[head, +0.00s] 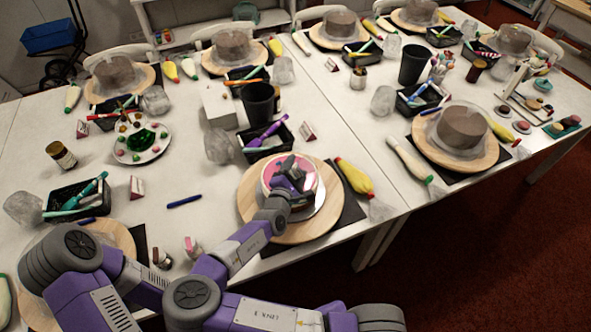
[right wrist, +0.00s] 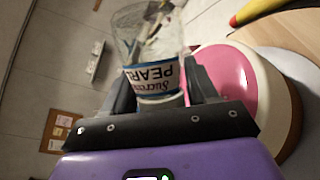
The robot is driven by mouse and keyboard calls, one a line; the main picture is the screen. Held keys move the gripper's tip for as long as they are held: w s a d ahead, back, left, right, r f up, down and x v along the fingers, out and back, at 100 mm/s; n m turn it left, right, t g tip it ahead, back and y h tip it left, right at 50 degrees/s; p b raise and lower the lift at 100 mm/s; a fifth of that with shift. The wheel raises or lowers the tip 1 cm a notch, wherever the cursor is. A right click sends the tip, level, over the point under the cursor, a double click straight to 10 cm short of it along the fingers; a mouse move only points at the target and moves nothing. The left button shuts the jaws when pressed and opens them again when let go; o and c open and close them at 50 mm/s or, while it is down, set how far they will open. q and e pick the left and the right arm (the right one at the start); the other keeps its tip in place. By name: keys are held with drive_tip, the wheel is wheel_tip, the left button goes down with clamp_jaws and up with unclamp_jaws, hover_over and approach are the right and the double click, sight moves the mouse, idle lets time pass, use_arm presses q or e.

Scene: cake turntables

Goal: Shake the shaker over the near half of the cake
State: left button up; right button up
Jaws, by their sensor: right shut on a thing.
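The cake (head: 310,174) has a pink top and pale sides and sits on a wooden turntable (head: 252,214) at the table's front edge. My right gripper (head: 289,176) is over the cake top and hides part of it. In the right wrist view the gripper (right wrist: 155,82) is shut on a clear shaker (right wrist: 152,50) with a blue and white label reading PEARL. The label is upside down there, and the pink cake top (right wrist: 222,80) lies right beside the gripper. The shaker is hard to make out in the head view. My left gripper is out of view.
A yellow piping bag (head: 355,178) lies right of the turntable. Behind it stand a black tray (head: 268,152) with tools and a black cup (head: 258,103). A blue pen (head: 184,201) lies to the left, with bare table around it.

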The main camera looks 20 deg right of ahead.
drive_tip(key=shift+d+r+p, duration=0.3)
drive_tip(key=shift+d+r, duration=0.05)
drive_tip(key=shift+a+f+b, duration=0.35)
drive_tip(key=shift+f+b, duration=0.05)
drive_tip(key=shift+b, duration=0.35)
drive_tip(key=shift+r, duration=0.1)
